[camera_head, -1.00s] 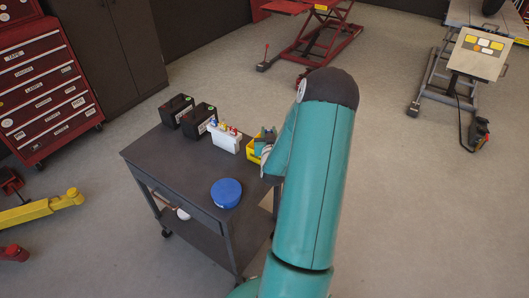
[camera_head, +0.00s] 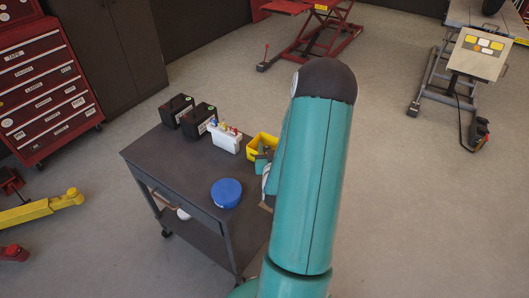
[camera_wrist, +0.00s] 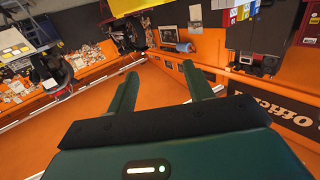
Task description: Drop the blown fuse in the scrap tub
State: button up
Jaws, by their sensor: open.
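My gripper (camera_head: 261,160) is at the right edge of the dark cart, just in front of a yellow open box (camera_head: 263,141), partly hidden behind my arm. In the wrist view my gripper (camera_wrist: 160,72) has two green fingers spread apart, with nothing between them. A yellow edge (camera_wrist: 150,5) shows beyond the fingers at the top. A round blue tub or lid (camera_head: 226,192) sits near the cart's front. I cannot tell which container is the scrap tub. I cannot make out the blown fuse in either view.
On the cart (camera_head: 180,165) stand two black batteries (camera_head: 176,110) and a white block (camera_head: 225,141) with coloured pieces on top. A red tool chest (camera_head: 45,90) is at left, a red lift (camera_head: 315,35) behind.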

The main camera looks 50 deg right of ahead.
jog(key=v, duration=0.5)
jog(key=shift+s+a, duration=0.1)
jog(key=shift+a, duration=0.05)
